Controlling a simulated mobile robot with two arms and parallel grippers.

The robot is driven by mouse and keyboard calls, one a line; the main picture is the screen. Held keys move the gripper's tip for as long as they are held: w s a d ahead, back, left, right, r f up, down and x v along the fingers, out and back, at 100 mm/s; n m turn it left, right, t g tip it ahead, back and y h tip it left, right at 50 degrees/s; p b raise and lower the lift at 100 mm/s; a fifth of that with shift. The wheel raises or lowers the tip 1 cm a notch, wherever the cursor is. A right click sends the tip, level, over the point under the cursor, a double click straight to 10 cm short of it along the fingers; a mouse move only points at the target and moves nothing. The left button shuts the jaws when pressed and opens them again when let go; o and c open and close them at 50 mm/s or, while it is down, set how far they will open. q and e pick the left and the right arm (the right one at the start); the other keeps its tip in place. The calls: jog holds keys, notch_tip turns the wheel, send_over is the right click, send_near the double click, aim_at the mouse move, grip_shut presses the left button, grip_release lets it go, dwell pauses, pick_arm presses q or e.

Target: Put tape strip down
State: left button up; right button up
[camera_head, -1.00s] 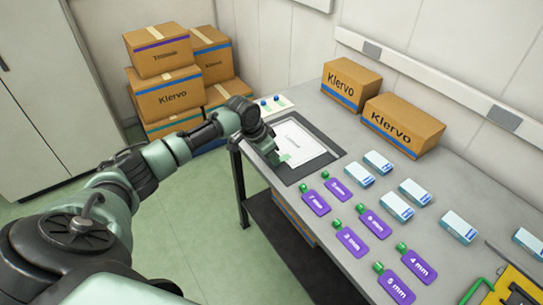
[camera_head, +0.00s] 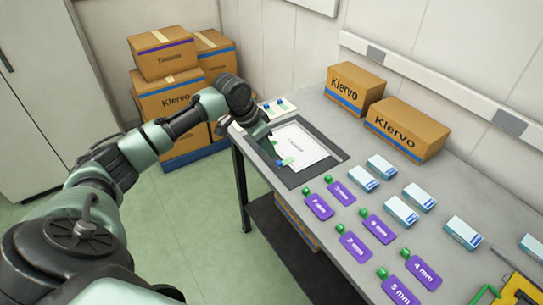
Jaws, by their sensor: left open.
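A small pale green tape strip (camera_head: 288,161) shows at the near-left corner of the white sheet (camera_head: 304,143), which lies on a dark mat on the table. My left gripper (camera_head: 276,153) is open at the sheet's left edge, right beside the strip. I cannot tell whether a fingertip still touches the strip. My right gripper is not in view.
Two Klervo cartons (camera_head: 404,129) stand along the wall. A small white card with blue-topped items (camera_head: 281,107) lies behind the mat. Stacked cartons (camera_head: 166,100) stand on the floor.

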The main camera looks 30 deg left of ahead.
pick_arm(q)
jog(key=v, duration=0.3)
jog(key=shift+s+r, duration=0.1)
jog(key=shift+r, duration=0.25)
